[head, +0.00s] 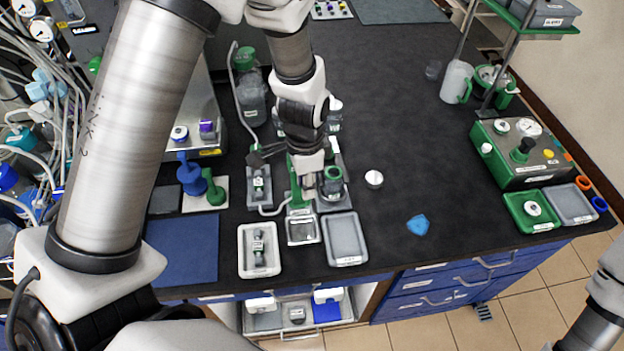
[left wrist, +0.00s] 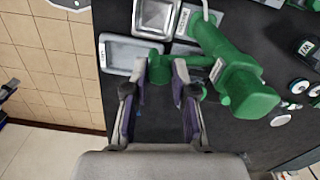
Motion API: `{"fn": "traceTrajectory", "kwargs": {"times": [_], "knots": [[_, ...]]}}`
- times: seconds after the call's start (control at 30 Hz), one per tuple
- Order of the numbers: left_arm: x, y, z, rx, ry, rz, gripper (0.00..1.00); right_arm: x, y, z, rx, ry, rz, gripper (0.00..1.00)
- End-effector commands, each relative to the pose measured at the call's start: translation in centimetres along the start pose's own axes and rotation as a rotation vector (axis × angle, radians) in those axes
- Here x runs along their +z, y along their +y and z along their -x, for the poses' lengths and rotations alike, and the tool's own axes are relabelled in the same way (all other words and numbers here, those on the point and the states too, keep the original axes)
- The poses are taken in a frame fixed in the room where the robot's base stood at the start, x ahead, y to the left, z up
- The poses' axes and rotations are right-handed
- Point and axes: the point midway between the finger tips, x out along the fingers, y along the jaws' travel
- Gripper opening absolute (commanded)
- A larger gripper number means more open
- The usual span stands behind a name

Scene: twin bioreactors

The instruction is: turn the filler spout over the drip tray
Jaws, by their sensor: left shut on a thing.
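The green filler spout (head: 296,190) stands at the front middle of the bench, partly hidden behind my left gripper (head: 312,183). In the left wrist view the spout (left wrist: 225,65) is a thick green arm with a round body at one end. A thin green handle sticks out from it. My left gripper (left wrist: 163,80) is shut on this handle, whose green end shows between the fingertips. The drip tray (head: 302,242), a small square metal tray, lies just in front of the spout; it also shows in the left wrist view (left wrist: 140,28). My right gripper is out of view.
A grey tray (head: 345,238) lies right of the drip tray. A white tray (head: 272,271) with a small part lies to its left. A white round knob (head: 374,179) and a blue piece (head: 418,225) are on the right. The bench middle beyond is clear.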

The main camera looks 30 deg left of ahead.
Motion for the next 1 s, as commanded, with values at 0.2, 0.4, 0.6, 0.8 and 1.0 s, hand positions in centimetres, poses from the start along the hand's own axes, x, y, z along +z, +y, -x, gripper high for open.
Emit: {"fn": "traceTrajectory", "kwargs": {"times": [0.2,0.4,0.6,0.8,1.0], "knots": [[1.1,0.1,-0.2,0.006,-0.004,-0.112,0.00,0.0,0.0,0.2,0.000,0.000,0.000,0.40],[1.5,0.1,-0.2,0.006,-0.004,-0.162,0.00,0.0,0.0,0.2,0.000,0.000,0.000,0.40],[1.6,0.1,-0.2,0.006,-0.005,-0.175,0.00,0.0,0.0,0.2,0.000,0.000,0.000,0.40],[1.6,0.1,-0.2,0.006,-0.005,-0.174,0.00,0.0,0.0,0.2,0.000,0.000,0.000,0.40],[1.6,0.0,-0.2,0.004,-0.004,-0.173,0.51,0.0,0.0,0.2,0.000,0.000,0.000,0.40]]}}
